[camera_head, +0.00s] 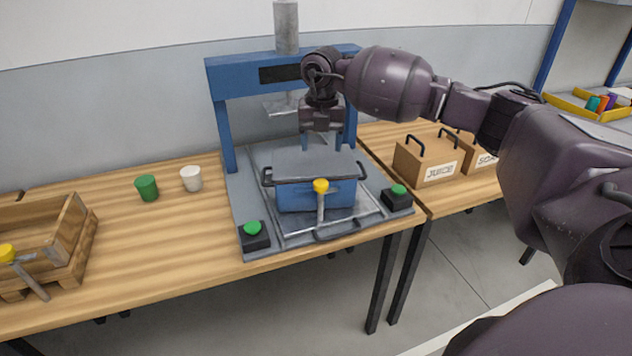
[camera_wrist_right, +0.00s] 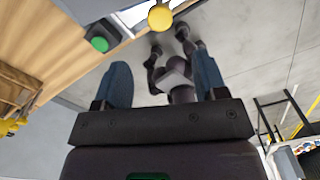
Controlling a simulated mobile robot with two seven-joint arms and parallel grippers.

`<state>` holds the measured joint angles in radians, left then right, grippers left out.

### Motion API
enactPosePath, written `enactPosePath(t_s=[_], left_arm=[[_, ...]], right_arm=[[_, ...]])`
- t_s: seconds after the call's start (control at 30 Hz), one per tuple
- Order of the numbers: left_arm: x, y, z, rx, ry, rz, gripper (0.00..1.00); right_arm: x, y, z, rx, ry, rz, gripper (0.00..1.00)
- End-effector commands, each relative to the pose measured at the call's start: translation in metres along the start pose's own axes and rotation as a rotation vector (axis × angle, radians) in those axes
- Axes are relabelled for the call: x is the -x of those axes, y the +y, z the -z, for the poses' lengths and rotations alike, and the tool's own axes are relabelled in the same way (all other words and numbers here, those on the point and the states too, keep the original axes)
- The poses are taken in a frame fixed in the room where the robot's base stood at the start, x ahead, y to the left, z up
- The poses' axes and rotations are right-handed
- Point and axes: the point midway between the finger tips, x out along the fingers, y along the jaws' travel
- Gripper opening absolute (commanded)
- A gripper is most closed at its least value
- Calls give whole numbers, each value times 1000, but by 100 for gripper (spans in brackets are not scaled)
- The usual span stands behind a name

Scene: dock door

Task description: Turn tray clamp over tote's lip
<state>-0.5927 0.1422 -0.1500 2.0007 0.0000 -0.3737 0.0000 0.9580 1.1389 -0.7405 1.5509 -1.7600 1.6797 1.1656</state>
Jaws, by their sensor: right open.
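A blue tote (camera_head: 300,196) with a flat grey top (camera_head: 315,163) and black side handles sits on the metal tray (camera_head: 285,226) of the press. The tray clamp (camera_head: 320,190) has a yellow knob on a grey bar and stands at the tote's front side; I cannot tell if it touches the lip. Its yellow knob also shows at the top of the right wrist view (camera_wrist_right: 160,17). My right gripper (camera_head: 321,147) points down over the rear of the tote, open and apart from the clamp. Its blue fingers (camera_wrist_right: 162,68) are spread with nothing between them. My left gripper is out of view.
The blue press frame (camera_head: 222,120) surrounds the tote, with a ram plate (camera_head: 285,106) above. Green-button boxes (camera_head: 254,234) (camera_head: 397,196) flank the tray. Two cups (camera_head: 147,188) (camera_head: 191,179) and a wooden crate (camera_head: 85,232) stand left; a juice box (camera_head: 428,160) stands right.

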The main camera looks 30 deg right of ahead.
Motion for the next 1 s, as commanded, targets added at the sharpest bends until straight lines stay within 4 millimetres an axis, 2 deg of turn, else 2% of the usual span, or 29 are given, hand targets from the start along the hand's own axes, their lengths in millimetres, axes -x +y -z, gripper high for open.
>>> enactPosePath(t_s=[0.17, 0.6, 0.8, 1.0], left_arm=[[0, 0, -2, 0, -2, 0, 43], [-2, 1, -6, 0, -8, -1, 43], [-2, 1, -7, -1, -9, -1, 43], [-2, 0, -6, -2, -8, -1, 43]], right_arm=[[-17, 0, 0, -1, 2, 4, 65], [-88, 0, 1, 1, 4, 1, 65], [-104, 0, 1, 1, 3, 0, 65], [-108, 0, 1, 2, 2, -1, 65]])
